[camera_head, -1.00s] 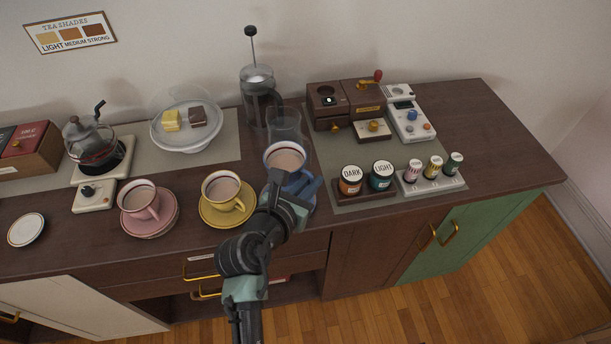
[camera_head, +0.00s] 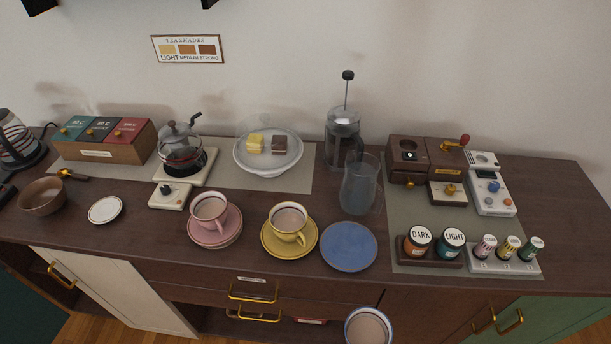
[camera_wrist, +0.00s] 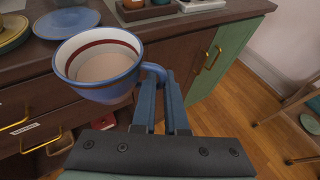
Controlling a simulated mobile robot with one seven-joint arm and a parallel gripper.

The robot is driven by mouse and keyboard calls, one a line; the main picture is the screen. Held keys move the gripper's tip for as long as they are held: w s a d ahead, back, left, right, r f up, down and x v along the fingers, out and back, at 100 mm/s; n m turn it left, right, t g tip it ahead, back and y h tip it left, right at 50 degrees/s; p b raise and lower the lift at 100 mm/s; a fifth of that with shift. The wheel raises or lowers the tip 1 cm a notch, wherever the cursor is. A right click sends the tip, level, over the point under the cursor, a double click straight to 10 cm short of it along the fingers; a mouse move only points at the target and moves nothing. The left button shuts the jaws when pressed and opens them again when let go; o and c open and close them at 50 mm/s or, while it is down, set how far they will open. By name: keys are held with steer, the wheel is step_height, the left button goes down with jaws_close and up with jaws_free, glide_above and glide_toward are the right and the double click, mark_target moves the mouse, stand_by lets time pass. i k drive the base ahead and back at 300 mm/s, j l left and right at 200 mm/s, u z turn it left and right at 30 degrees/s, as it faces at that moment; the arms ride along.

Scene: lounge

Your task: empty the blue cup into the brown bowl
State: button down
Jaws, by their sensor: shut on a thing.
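The blue cup (camera_wrist: 104,70), filled with a milky brown drink, is held upright in the wrist view. My gripper (camera_wrist: 163,95) is shut on its handle. In the head view only the top of the cup (camera_head: 368,327) shows, at the bottom edge, in front of the counter; my gripper is out of that frame. The blue saucer (camera_head: 349,246) lies bare on the counter, right of the yellow cup. The brown bowl (camera_head: 42,196) stands at the far left of the counter and looks empty.
A pink cup (camera_head: 210,211) and a yellow cup (camera_head: 288,220), both full, stand on saucers along the front. A small white plate (camera_head: 105,210) lies beside the bowl. A clear pitcher (camera_head: 360,185) stands behind the blue saucer. Open floor shows in the wrist view.

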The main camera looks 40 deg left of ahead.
mark_target(45, 196)
steer(key=u, duration=2.65)
